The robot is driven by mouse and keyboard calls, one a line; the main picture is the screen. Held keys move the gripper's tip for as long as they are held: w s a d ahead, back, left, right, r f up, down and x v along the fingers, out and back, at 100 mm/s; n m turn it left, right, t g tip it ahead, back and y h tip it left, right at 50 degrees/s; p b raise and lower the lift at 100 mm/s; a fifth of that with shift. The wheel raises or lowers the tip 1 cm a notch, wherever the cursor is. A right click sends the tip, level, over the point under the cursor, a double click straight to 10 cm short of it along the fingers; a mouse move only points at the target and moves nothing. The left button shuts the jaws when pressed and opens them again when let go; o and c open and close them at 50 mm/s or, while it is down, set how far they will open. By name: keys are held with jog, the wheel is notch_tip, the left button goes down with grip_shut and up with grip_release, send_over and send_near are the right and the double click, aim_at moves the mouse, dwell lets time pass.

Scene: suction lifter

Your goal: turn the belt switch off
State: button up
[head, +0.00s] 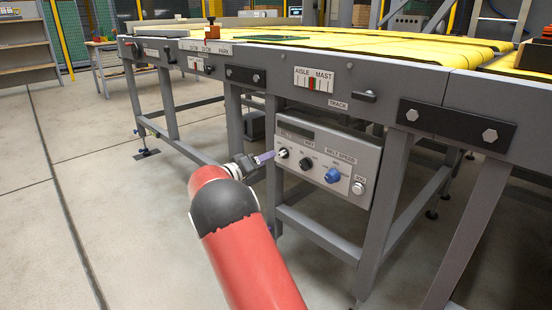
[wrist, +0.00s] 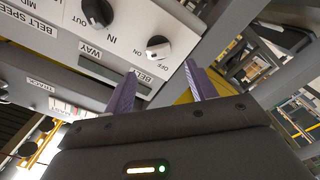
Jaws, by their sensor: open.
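The belt switch (wrist: 157,47) is a small black and white round knob on a pale panel, with the BELT label close by in the wrist view. In the head view it is the leftmost knob (head: 283,153) of the grey control box. I cannot tell for certain which marking it points to. My gripper (wrist: 160,68) is open, with its two purple fingers apart and nothing between them. The fingertips point toward the switch but appear short of it. In the head view my gripper (head: 263,158) is just left of the switch.
The grey control box (head: 330,150) hangs under the conveyor frame. A black knob (head: 305,163), a blue belt speed knob (head: 332,175) and a JOG button (head: 358,188) sit right of the switch. A frame leg (head: 272,150) stands close behind my gripper. Floor to the left is clear.

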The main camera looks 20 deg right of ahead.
aim_at(281, 155)
jog(key=x, duration=0.6)
jog(key=shift+c, duration=0.5)
jog(key=c, duration=0.9)
jog(key=shift+o, duration=0.2)
jog(key=shift+f+n, duration=0.1)
jog(key=shift+n, duration=0.3)
jog(key=shift+s+f+n+p, duration=0.15)
jog(key=shift+n+p, duration=0.65)
jog(key=shift+n, duration=2.05)
jog(key=shift+w+f+n+p, duration=0.15)
jog(key=shift+n+p, duration=0.6)
jog(key=shift+n, duration=2.15)
jog(key=shift+s+f+n+p, duration=0.15)
jog(key=shift+n+p, duration=0.65)
jog(key=shift+n, duration=2.05)
